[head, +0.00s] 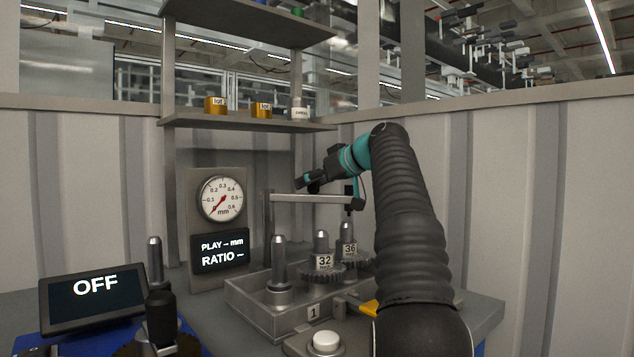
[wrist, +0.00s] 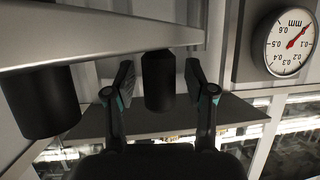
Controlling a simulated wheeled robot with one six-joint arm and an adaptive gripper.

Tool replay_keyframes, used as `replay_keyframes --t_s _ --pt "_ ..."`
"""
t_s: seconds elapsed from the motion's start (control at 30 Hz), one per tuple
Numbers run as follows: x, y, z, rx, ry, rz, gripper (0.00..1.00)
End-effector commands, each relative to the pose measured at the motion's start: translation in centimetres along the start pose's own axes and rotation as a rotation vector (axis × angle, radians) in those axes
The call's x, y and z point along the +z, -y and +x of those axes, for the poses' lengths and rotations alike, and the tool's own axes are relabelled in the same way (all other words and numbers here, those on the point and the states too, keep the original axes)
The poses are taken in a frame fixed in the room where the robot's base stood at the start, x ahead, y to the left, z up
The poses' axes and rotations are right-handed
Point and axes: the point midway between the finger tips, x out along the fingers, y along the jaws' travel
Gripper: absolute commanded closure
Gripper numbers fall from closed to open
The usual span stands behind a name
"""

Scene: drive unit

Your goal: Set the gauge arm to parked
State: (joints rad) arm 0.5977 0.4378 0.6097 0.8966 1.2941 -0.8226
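The gauge arm (head: 312,199) is a grey horizontal bar on a thin upright post, above the gear tray. It crosses the top of the wrist view (wrist: 110,35), which is upside down. A black knob (wrist: 158,82) stands on the bar. A larger black cylinder (wrist: 40,100) is at the bar's nearer end, also visible in the head view (head: 357,204). My gripper (head: 312,181) is just above the bar. In the wrist view my gripper (wrist: 159,77) is open, one finger on each side of the knob, with gaps showing.
The round dial (head: 221,199) and the PLAY/RATIO display (head: 220,250) stand behind. Below the bar, a grey tray (head: 270,313) holds a bare post and gears marked 32 (head: 324,262) and 36 (head: 348,249). A screen reading OFF (head: 93,298) is at left. A shelf (head: 240,123) is above.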

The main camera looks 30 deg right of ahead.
Motion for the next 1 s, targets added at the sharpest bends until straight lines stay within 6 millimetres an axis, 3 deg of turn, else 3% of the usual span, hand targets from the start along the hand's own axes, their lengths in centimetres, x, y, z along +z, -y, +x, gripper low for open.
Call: replay_keyframes --t_s 0.27,0.7,1.0 --pt "-0.1 0.0 -1.3 0.002 -0.001 -0.001 0.45" --pt "-0.1 -0.1 -9.3 0.003 0.000 0.000 0.45" --pt "-0.1 -0.1 -11.8 0.000 0.000 0.000 0.45"
